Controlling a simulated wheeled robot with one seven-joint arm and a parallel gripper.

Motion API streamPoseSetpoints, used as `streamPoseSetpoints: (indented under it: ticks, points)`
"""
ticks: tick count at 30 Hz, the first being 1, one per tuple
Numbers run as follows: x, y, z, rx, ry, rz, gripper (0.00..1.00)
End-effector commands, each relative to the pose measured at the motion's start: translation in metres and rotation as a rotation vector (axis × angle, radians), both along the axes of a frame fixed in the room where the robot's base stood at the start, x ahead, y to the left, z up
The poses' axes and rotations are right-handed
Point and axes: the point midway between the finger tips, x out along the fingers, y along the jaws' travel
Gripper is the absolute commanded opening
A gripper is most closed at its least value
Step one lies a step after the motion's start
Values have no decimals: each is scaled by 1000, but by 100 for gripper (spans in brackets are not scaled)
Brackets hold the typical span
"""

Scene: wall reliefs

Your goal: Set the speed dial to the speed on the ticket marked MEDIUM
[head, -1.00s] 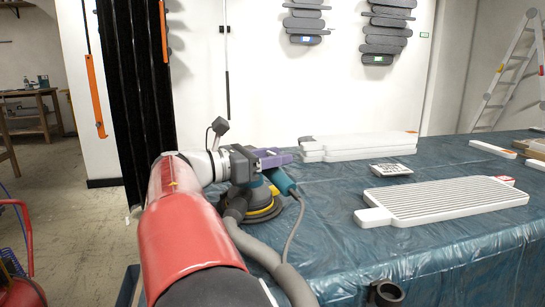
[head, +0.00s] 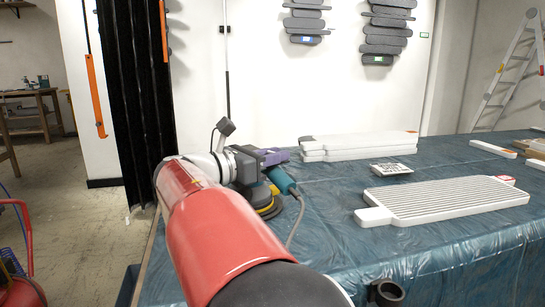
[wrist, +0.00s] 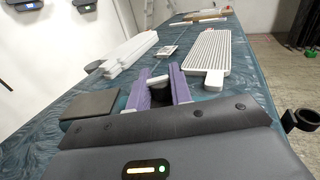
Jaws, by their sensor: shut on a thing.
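A sander with a teal body (head: 281,180) and a yellow ring stands on the covered table, partly hidden behind my arm. My gripper (head: 274,156) has purple fingers and is at the top of the sander. In the wrist view my gripper (wrist: 160,88) is shut on a dark round part (wrist: 160,92) between its fingers. I cannot tell if this part is the speed dial, and no dial marks are readable. A white ticket-like card with dark print (head: 391,168) lies on the table. A small red and white tag (head: 505,180) is by the ribbed board. No word MEDIUM is readable.
A ribbed white board (head: 440,202) lies at the right, and stacked white boards (head: 358,146) lie behind. A dark holder (head: 385,293) is at the table's front edge. Grey wall reliefs (head: 305,22) carry small coloured labels. A grey block (wrist: 90,105) shows in the wrist view.

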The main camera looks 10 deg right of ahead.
Motion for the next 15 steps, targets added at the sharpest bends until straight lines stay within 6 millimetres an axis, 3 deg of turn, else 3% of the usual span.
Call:
streamPoseSetpoints:
  ticks: [15]
  points:
    - [-2,-4,-2,2,-2,474,0]
